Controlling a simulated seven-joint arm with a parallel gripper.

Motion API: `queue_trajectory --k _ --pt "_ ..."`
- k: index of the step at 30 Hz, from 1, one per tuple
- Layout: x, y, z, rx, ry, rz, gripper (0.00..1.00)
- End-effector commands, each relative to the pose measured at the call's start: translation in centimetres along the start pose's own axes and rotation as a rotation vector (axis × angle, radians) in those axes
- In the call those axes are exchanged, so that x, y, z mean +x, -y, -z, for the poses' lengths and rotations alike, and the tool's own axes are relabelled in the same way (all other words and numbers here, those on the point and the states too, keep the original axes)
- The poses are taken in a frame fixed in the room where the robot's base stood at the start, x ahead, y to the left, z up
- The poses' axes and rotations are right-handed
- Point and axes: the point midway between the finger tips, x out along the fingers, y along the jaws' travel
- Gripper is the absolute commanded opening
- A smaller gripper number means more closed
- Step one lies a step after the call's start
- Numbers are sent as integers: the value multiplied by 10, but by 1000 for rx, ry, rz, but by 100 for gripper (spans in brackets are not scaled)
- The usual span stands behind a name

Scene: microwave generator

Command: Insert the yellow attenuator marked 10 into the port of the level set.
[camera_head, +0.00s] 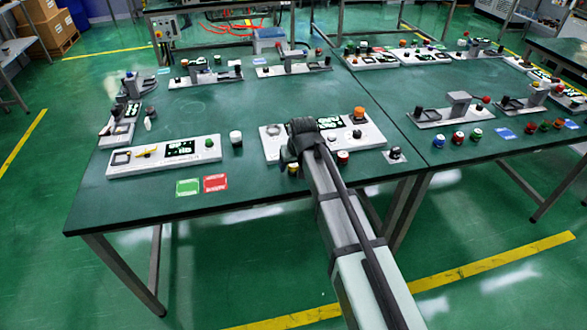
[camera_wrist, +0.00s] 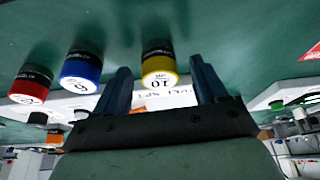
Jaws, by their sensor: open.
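The yellow attenuator marked 10 (camera_wrist: 158,66) stands between the two fingers of my gripper (camera_wrist: 160,72) in the wrist view. The fingers are open, with a visible gap on both sides of it. In the head view my gripper (camera_head: 290,158) is low at the front edge of a white panel (camera_head: 272,150), and a little of the yellow attenuator (camera_head: 293,168) shows beneath it. My arm hides part of this panel. I cannot read which port is labelled level set.
A blue attenuator marked 6 (camera_wrist: 81,68) and a red one (camera_wrist: 31,84) stand in a row beside the yellow one. Another white panel (camera_head: 165,156) with a lit display is at the left. Green (camera_head: 188,187) and red (camera_head: 215,183) cards lie near the front edge.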

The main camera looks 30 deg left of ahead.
Motion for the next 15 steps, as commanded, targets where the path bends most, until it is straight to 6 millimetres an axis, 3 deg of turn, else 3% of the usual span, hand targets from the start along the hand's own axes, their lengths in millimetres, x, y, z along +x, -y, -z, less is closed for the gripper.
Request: queue_trajectory --k 3,15 --pt "0 0 0 0 0 0 72" --pt "-1 0 0 0 0 0 34"
